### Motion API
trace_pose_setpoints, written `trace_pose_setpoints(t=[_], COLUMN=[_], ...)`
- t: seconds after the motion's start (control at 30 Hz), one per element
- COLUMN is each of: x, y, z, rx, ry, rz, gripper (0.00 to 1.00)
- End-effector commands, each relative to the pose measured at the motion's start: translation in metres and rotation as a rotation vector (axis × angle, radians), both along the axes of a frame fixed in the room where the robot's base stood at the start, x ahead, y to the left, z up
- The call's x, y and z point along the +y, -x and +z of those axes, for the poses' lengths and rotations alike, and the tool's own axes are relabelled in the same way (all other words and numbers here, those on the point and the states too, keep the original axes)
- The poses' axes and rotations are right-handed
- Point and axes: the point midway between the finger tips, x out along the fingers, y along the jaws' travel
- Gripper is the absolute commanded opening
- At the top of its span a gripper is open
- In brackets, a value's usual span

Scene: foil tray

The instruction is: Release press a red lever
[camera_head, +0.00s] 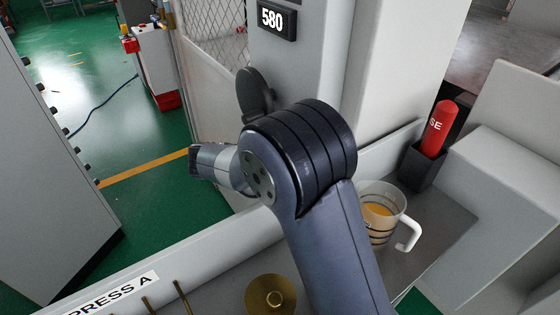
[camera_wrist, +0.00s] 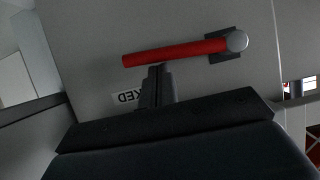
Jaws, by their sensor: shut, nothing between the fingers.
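The red lever (camera_wrist: 175,52) shows in the wrist view as a red bar lying nearly level, slightly higher at its right end. That end meets a round grey pivot cap on a dark mount fixed to a grey panel (camera_wrist: 85,35). My gripper (camera_wrist: 158,70) is shut and empty. Its fingertips are just below the middle of the bar in the picture; I cannot tell if they touch it. In the head view my arm fills the middle, and neither the lever nor my fingers can be made out.
A white label (camera_wrist: 128,97) is partly hidden by my fingers. In the head view, a mug of orange drink (camera_head: 376,233), a red cylinder (camera_head: 436,128) in a black holder and a brass disc (camera_head: 271,296) are near my arm. A grey cabinet (camera_head: 50,180) stands left; green floor is open beyond.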

Motion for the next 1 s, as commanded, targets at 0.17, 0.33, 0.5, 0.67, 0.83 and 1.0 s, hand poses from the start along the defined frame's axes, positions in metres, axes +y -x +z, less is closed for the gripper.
trace_pose_setpoints(t=[0.17, 0.33, 0.5, 0.67, 0.83, 1.0], x=[0.0, 0.007, 0.03, 0.055, 0.073, 0.081], y=[0.0, 0.004, 0.019, 0.036, 0.049, 0.054], z=[0.001, 0.004, 0.016, 0.03, 0.042, 0.047], rx=[0.0, -0.002, -0.004, -0.003, -0.002, -0.001], ry=[0.0, 0.0, -0.002, -0.002, -0.001, -0.001], rz=[0.0, 0.001, 0.005, 0.004, 0.002, 0.0], gripper=[0.0, 0.0, 0.0, 0.0, 0.0, 0.0])
